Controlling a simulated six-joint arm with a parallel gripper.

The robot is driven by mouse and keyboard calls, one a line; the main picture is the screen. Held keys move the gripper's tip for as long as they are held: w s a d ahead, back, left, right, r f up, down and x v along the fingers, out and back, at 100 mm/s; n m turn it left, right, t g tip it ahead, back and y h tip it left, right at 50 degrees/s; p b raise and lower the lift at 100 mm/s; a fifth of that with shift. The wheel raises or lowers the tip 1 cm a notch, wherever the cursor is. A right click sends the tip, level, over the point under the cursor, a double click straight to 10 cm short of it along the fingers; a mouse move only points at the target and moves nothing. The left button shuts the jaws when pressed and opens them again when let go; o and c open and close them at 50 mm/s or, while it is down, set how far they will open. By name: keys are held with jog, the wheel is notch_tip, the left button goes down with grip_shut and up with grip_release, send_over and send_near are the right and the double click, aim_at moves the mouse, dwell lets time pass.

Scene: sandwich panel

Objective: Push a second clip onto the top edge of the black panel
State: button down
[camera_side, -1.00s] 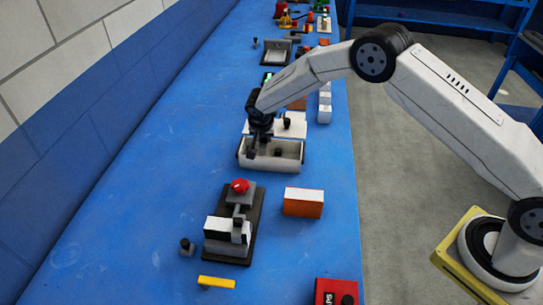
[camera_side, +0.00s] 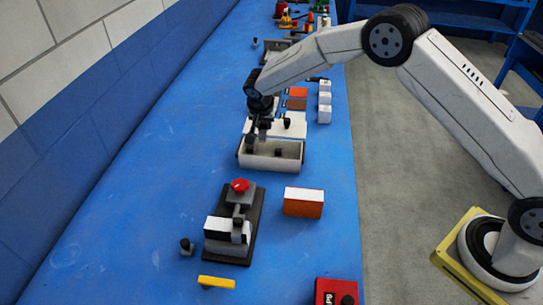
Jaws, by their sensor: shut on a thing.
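My gripper (camera_side: 258,132) is over the left part of an open white bin (camera_side: 270,163), pointing down. It is shut on a small dark piece, probably a clip, hardly distinct from the fingers. Another small dark clip (camera_side: 279,152) lies in the bin. Nearer the camera stands a fixture with a dark base (camera_side: 246,250), a red knob (camera_side: 239,186) and a white block (camera_side: 214,233). I cannot clearly make out the black panel's top edge.
An orange and white block (camera_side: 303,203) stands right of the fixture. A small dark post (camera_side: 187,247), a yellow bar (camera_side: 216,283) and a red box (camera_side: 336,292) are near the front. The blue table left of the bin is clear.

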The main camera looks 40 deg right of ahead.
aim_at(214, 223)
jog(key=s+a+n+y, duration=0.2)
jog(key=a+n, duration=0.2)
jog(key=n, duration=0.2)
jog(key=s+a+n+y, duration=0.2)
jog(key=s+a+n, duration=0.1)
jog(key=a+n, duration=0.2)
jog(key=s+a+r+n+y, duration=0.1)
jog(key=s+a+n+y, duration=0.1)
jog(key=a+n, duration=0.2)
jog(key=shift+s+a+r+n, duration=0.1)
jog(key=shift+s+a+n, duration=0.1)
jog(key=shift+n, duration=0.6)
jog(key=shift+s+a+n, duration=0.15)
jog(key=shift+s+n, duration=0.05)
jog(key=shift+n, duration=0.6)
jog(key=shift+s+a+r+n+g+y, duration=0.15)
jog(key=shift+s+a+n+y, duration=0.1)
jog(key=shift+a+n, duration=0.15)
jog(key=shift+s+a+n+g+y, duration=0.15)
jog(key=shift+s+a+n+y, duration=0.1)
jog(key=shift+n, duration=0.25)
jog(key=s+a+r+n+g, duration=0.3)
jog(key=s+a+n+g, duration=0.2)
jog(key=n, duration=1.1)
jog(key=shift+s+a+r+g+h, duration=0.15)
jog(key=shift+s+a+g+h, duration=0.2)
jog(key=shift+s+a, duration=2)
jog(key=shift+w+a+f, duration=0.2)
jog(key=shift+w+a, duration=0.55)
jog(key=shift+w, duration=0.05)
